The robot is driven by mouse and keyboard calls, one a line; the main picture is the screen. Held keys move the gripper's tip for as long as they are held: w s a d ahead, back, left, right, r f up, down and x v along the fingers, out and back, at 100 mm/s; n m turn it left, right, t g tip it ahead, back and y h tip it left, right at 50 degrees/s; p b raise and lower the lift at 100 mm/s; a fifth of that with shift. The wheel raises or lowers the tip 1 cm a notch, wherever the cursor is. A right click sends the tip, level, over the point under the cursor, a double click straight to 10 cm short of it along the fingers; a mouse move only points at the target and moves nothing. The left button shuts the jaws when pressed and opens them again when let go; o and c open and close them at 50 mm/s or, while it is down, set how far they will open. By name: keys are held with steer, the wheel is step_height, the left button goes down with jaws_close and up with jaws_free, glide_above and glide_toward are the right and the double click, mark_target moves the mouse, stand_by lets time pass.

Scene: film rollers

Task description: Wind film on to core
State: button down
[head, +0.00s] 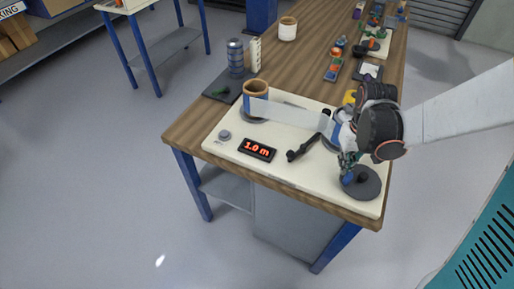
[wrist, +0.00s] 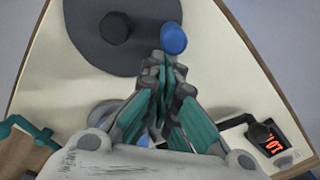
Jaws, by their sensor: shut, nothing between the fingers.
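A brown cardboard core (head: 256,88) stands upright at the back left of the cream board (head: 225,151), with blue around its lower part. A pale translucent film strip (head: 295,113) runs from it to the right, toward a spot behind my arm. A dark disc (head: 370,190) with a black centre knob lies at the front right; it also shows in the wrist view (wrist: 85,40). A blue knob (wrist: 173,38) stands at the disc's edge. My gripper (wrist: 166,62) is shut and empty, its tips close to the blue knob; contact is unclear. My gripper (head: 347,166) hides part of the disc's far edge.
A display (head: 257,149) reads 1.0 m, with a black lever (head: 303,147) to its right and a grey button (head: 225,135) to its left. Grey cylinders (head: 235,57) stand at the back left. Several small items crowd the table's far right. The board's front middle is clear.

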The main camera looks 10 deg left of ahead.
steer(key=shift+w+a, duration=0.2)
steer(key=shift+w, duration=0.15)
step_height(320, 180, up, 7)
steer(key=p, duration=0.5)
stand_by(0.3)
stand_by(0.4)
steer(key=s+d+r+m+t, duration=0.1)
steer(key=s+r+m+t, duration=0.1)
steer(key=s+r+t, duration=0.5)
steer(key=v, duration=1.2)
steer(key=shift+d, duration=0.25)
